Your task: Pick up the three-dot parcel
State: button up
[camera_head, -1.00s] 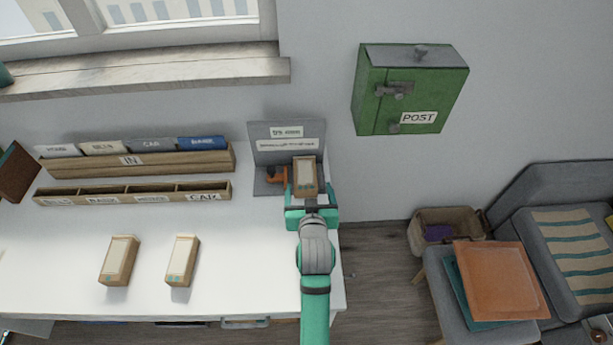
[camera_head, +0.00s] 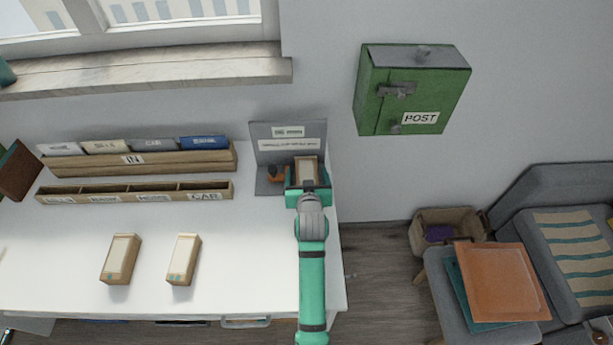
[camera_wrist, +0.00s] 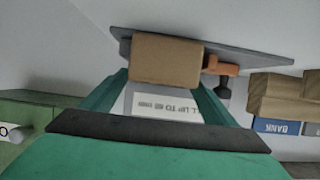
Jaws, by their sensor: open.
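Three brown parcels with pale labels are in the head view. One parcel (camera_head: 307,169) is at the grey signed stand (camera_head: 262,152) at the desk's right end. My gripper (camera_head: 307,180) is open there, its fingers at either side of this parcel; I cannot tell if they touch it. In the wrist view this parcel (camera_wrist: 167,59) shows at the fingertips, in front of the stand (camera_wrist: 235,48). The left parcel (camera_head: 120,258) and the middle parcel (camera_head: 183,259) stand apart on the desk. Dots are too small to count on any label.
An orange-and-dark part (camera_head: 277,174) is on the stand, left of the gripper. A wooden IN rack (camera_head: 140,163) and a low divided tray (camera_head: 135,192) line the back of the white desk (camera_head: 235,260). A green POST box (camera_head: 410,90) hangs on the wall.

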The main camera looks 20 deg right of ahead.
jog(key=c, duration=1.4)
